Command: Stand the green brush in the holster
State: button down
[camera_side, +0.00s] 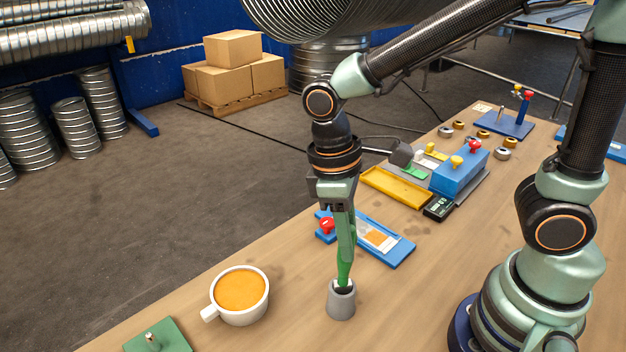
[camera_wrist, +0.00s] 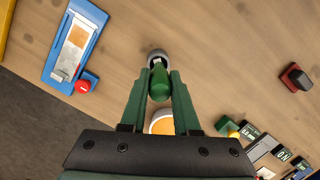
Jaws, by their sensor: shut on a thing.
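My gripper (camera_side: 345,238) points down and is shut on the green brush (camera_side: 344,272), which hangs close to upright. The brush's lower end is at the mouth of the small grey holster (camera_side: 341,304); how deep it sits inside, I cannot tell. The holster stands upright on the wooden bench. In the wrist view, the green brush (camera_wrist: 160,84) lies between the fingertips of my gripper (camera_wrist: 159,76). The rim of the holster (camera_wrist: 158,53) shows just beyond it, partly hidden by the brush.
A white cup (camera_side: 239,313) of orange liquid stands left of the holster. A blue tray with a red knob (camera_side: 384,240) lies behind it. A green plate with a peg (camera_side: 157,338) is at the front left. A yellow tray (camera_side: 396,187) and blue block (camera_side: 460,172) sit farther back.

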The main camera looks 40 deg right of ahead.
jog(key=shift+f, duration=0.55)
jog(key=c, duration=0.6)
grip_release()
jog(key=shift+o, duration=0.2)
notch_tip(320, 180, up, 12)
jog(key=w, duration=0.2)
jog(key=shift+a, duration=0.45)
jog(key=shift+f, duration=0.1)
